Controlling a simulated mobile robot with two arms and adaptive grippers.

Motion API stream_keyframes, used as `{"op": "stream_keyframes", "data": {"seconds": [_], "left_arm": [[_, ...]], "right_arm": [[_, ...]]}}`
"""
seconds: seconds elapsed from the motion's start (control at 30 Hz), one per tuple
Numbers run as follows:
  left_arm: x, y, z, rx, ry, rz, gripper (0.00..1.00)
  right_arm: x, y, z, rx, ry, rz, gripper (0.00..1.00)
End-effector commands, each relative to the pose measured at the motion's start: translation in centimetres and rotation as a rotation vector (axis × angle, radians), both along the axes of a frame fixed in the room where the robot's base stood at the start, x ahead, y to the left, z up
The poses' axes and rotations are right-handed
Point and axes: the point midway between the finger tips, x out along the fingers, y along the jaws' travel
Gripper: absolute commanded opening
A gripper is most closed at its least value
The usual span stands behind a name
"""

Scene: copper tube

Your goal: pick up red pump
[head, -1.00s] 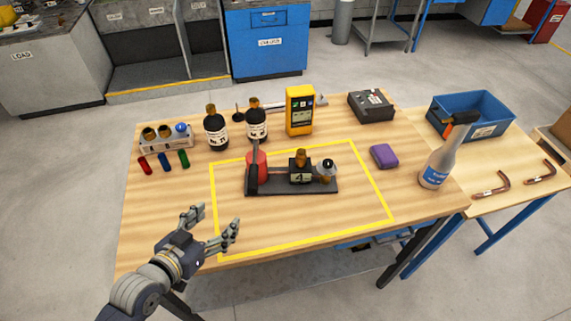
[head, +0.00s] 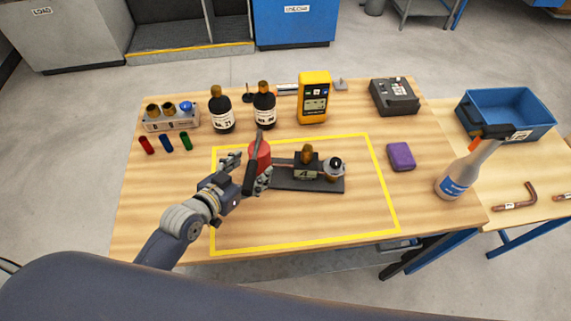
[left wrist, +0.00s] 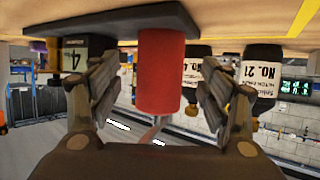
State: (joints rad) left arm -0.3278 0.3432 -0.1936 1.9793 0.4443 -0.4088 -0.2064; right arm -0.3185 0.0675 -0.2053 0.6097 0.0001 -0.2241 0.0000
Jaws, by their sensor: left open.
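The red pump (head: 260,152) is a red cylinder with a dark lever, standing at the left end of a dark base plate (head: 318,186) inside the yellow outline. My left gripper (head: 249,170) is open at the pump, its fingers on either side of it. In the left wrist view the red cylinder (left wrist: 161,72) stands between the two open fingers (left wrist: 158,95), with a gap visible on each side. The gripper hides part of the pump's lower body in the head view. My right gripper is not in view.
On the same plate stand a block marked 4 (head: 307,167) and a round gauge-like part (head: 334,168). Dark bottles (head: 222,112) and a yellow meter (head: 314,98) stand behind. A purple block (head: 401,156) and a spray bottle (head: 462,175) are to the right. The front-right outlined area is clear.

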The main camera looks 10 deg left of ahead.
Motion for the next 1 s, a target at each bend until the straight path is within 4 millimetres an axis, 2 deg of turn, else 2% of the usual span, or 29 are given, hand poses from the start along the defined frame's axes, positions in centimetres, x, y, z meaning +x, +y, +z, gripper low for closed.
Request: {"op": "stream_keyframes", "data": {"seconds": [0.2,0.3,0.67,0.9,1.0], "left_arm": [[2.8,-1.1,0.0,-0.004,-0.002,0.001,0.71],[3.7,-1.4,-0.8,-0.001,0.000,0.000,0.71],[4.4,-1.7,-1.3,-0.001,-0.001,-0.001,0.71],[4.4,-1.7,-1.3,0.000,0.000,-0.001,0.19],[4.4,-1.7,-1.3,0.000,0.000,-0.001,0.00]], "right_arm": [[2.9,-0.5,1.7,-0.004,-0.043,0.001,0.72],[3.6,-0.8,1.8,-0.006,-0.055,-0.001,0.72],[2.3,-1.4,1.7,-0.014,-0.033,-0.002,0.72],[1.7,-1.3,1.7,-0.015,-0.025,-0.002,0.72],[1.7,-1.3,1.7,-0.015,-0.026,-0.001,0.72]]}}
